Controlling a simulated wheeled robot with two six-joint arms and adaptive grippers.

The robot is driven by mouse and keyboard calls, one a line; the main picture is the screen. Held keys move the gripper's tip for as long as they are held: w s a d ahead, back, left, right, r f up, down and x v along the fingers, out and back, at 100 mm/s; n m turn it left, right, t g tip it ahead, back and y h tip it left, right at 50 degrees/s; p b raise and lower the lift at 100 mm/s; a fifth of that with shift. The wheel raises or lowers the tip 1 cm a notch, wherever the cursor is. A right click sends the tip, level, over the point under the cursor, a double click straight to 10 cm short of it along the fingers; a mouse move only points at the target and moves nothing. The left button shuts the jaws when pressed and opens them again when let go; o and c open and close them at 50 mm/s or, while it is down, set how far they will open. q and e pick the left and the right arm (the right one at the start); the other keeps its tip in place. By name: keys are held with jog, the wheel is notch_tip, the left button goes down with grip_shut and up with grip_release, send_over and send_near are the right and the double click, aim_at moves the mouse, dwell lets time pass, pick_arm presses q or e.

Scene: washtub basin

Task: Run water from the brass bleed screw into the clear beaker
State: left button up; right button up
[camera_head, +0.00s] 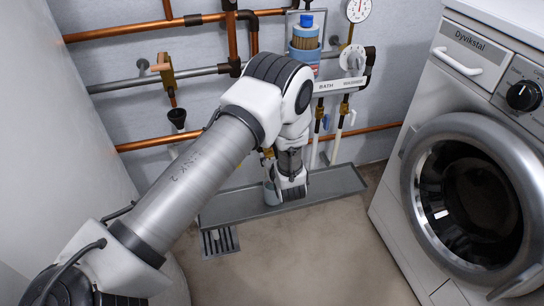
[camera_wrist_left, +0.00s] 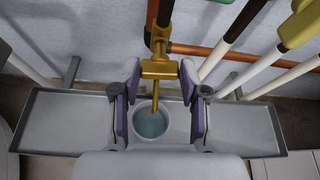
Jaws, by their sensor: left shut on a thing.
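The brass bleed screw (camera_wrist_left: 160,70) is in the upper middle of the left wrist view. My left gripper (camera_wrist_left: 161,75) is shut on its crossbar, with a purple-padded finger at each side. A thin brass spout points down from it into the mouth of the clear beaker (camera_wrist_left: 151,124). Bluish water seems to show in the beaker. In the head view the beaker (camera_head: 271,196) stands upright at the grey tray, left of my gripper body. My wrist hides most of the screw and the fingertips there. My right gripper is not in view.
A long grey tray (camera_head: 325,188) lies along the wall's foot, with a floor drain grate (camera_head: 219,241) in front. Copper pipes (camera_head: 105,32) and a gauge (camera_head: 358,9) are on the wall. A washing machine (camera_head: 397,205) stands right. The middle floor is clear.

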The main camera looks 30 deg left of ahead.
pick_arm(q)
jog(key=shift+n, duration=0.3)
dwell(0.5)
jog(key=shift+s+a+n+t+h, duration=0.15)
jog(key=shift+n+t+h, duration=0.35)
jog(key=shift+n+t, duration=0.1)
jog(key=shift+s+a+f+n+t+h, duration=0.1)
jog(key=shift+n+t+h, duration=0.1)
jog(key=shift+n+t, duration=0.4)
jog(key=shift+f+n+t+h, duration=0.1)
jog(key=shift+n+t+h, duration=0.15)
jog(key=shift+n, duration=0.55)
jog(key=o, duration=1.1)
jog(key=shift+o, duration=0.2)
